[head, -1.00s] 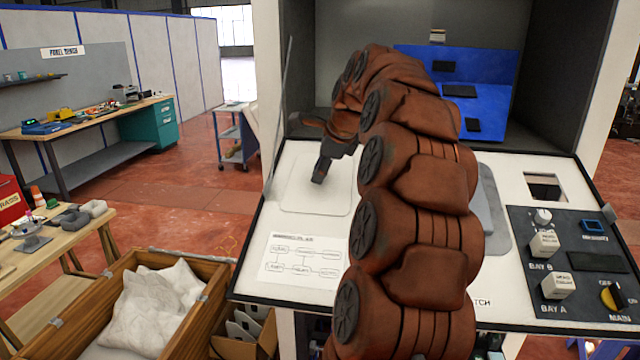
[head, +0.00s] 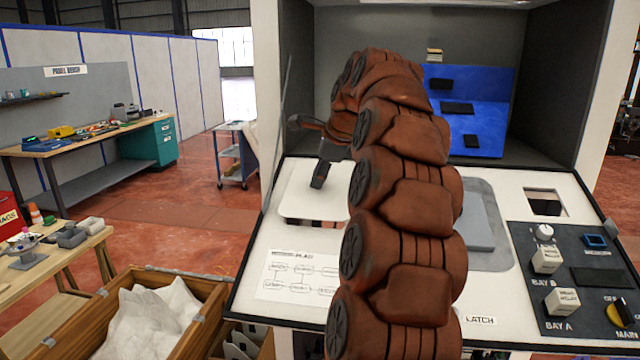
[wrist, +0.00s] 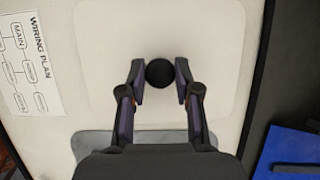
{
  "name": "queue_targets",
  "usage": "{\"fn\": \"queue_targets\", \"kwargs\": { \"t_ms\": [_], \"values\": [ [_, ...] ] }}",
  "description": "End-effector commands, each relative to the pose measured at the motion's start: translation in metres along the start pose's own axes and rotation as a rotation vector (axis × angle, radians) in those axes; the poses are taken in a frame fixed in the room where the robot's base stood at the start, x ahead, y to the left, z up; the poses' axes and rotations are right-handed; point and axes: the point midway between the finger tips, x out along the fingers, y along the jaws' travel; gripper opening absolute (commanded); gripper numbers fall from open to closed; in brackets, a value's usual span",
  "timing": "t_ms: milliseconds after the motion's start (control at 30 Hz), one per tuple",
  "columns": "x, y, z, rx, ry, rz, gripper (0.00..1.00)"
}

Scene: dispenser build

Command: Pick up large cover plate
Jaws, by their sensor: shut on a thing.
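The large cover plate (head: 300,203) is a pale, rounded square on the left of the sloping white panel. It has a round black knob at its middle, clear in the wrist view (wrist: 159,72). My gripper (head: 318,183) is over the plate, pointing down. In the wrist view my gripper (wrist: 160,88) has its two fingers on either side of the knob, shut on it. The plate lies flat along the panel, with a darker line under its near edge. I cannot tell whether it is clear of the surface. My arm hides its right part in the head view.
A wiring plan sheet (head: 290,278) lies in front of the plate. A grey pad (head: 490,225) is to its right, with a switch panel (head: 580,275) further right. A blue board (head: 490,85) stands behind. A wooden crate (head: 205,335) is below left.

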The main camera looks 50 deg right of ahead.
Motion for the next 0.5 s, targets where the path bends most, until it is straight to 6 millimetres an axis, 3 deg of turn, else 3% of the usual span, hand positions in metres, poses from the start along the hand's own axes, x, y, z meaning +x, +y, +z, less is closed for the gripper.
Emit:
{"fn": "queue_targets", "kwargs": {
  "t_ms": [133,500],
  "values": [
    [-0.007,-0.001,0.001,-0.001,-0.001,-0.004,0.0],
    [-0.048,0.034,-0.048,0.001,-0.002,-0.005,0.0]
  ]
}}
